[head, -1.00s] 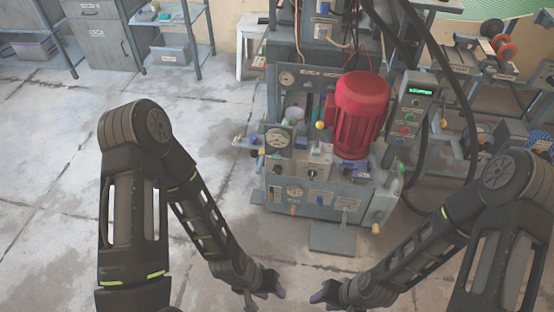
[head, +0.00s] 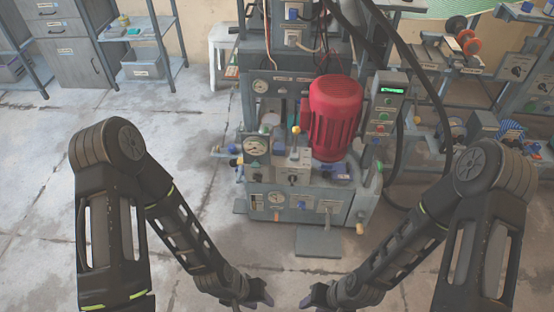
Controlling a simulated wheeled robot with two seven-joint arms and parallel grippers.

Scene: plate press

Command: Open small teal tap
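The grey plate press (head: 262,215) stands ahead on the floor, beyond both grippers. Its front carries gauges, a yellow-knobbed lever and small blue fittings. A small blue-teal fitting (head: 232,149) sticks out on its left side; it is too small to tell whether this is the teal tap or how its handle stands. My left gripper (head: 262,296) is low in the picture, well short of the press and touching nothing visible. My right gripper (head: 312,297) faces it, also short of the press. The fingers are dark and small, so their opening cannot be read.
A red motor (head: 335,115) sits on the press, with a control box (head: 386,108) at its right and black hoses behind. A grey floor plate (head: 320,241) lies before the press. Shelves (head: 152,60) stand back left, a loaded bench (head: 450,62) back right. The left floor is clear.

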